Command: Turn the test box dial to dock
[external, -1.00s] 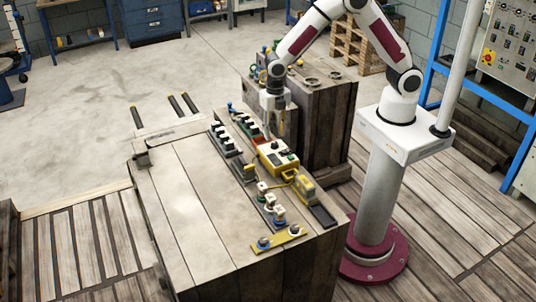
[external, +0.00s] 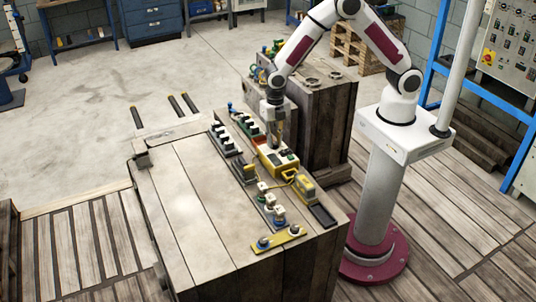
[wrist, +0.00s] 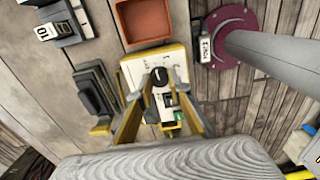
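The test box (external: 273,168) is a yellow box with a white top panel on the wooden bench. In the wrist view its panel (wrist: 138,72) faces me, with a black round dial (wrist: 159,76), and a small dark switch and a green spot below it. The panel markings are too small to read. My gripper (external: 277,146) points down over the box. In the wrist view my gripper (wrist: 159,94) is open, one finger on each side of the dial, with a gap to it. I cannot tell whether the fingertips are down at dial height. The dial is hidden in the external view.
A red-orange tray (wrist: 145,20) lies beside the box. Dark blocks (wrist: 97,90) stand to its left in the wrist view. A yellow handheld unit (external: 304,187) and a yellow plate with blue knobs (external: 278,240) are nearer the front. The bench's left part (external: 190,210) is clear.

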